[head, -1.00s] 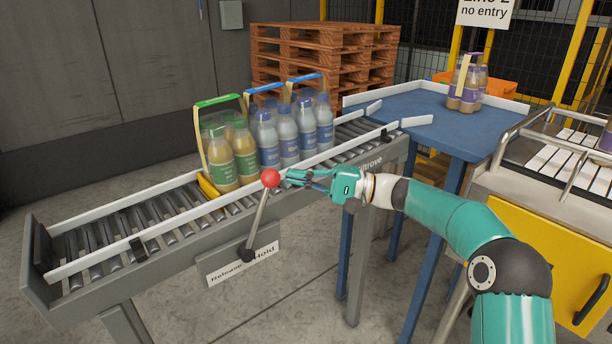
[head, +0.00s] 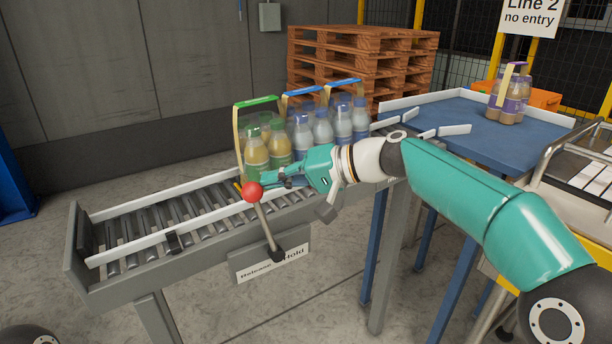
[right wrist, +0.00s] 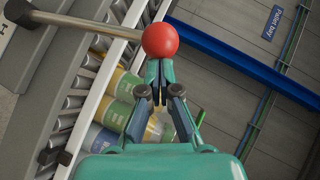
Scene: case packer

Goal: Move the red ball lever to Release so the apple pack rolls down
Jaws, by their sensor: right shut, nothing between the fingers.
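The red ball (head: 253,192) tops a grey lever (head: 265,228) on the front side of the roller conveyor. The lever leans left, toward the Release end of its Release/Hold sign (head: 268,262). My right gripper (head: 272,184) is shut and empty, its fingertips against or very close to the ball's right side. In the right wrist view the red ball (right wrist: 160,39) sits just beyond the closed fingertips (right wrist: 160,75). The apple pack (head: 266,150), yellowish bottles with green caps and a green-topped handle, stands on the rollers behind the gripper. My left gripper is out of view.
Packs of blue-capped bottles (head: 330,125) stand behind the apple pack. The lower rollers (head: 150,222) at left are empty, ending at an end plate (head: 78,245). A blue table (head: 500,135) holds a purple pack (head: 509,95). Wooden pallets (head: 360,60) stand behind.

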